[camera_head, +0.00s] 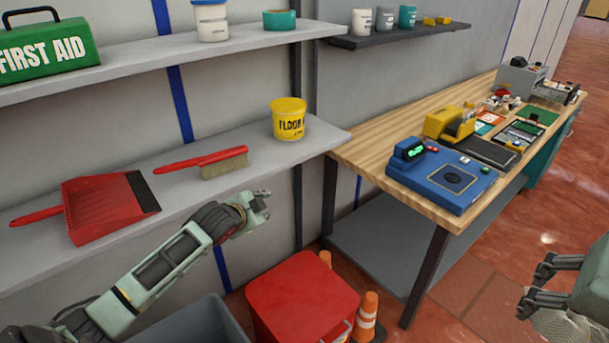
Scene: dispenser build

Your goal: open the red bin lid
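The red bin (300,295) stands on the floor below the shelves, at the bottom middle of the head view. Its flat red lid is shut, and the lower part of the bin is cut off by the picture's edge. My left gripper (266,204) is above and to the left of the lid, in front of the lower shelf, apart from the bin. Its fingers look parted with nothing between them. My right gripper (530,287) is at the right edge, open and empty, well away from the bin.
A grey bin (195,325) stands left of the red one. Orange cones (367,315) stand close at its right. A wooden workbench (365,150) holds a blue device (443,175). The lower shelf (330,135) carries a dustpan (100,205), brush and yellow tub.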

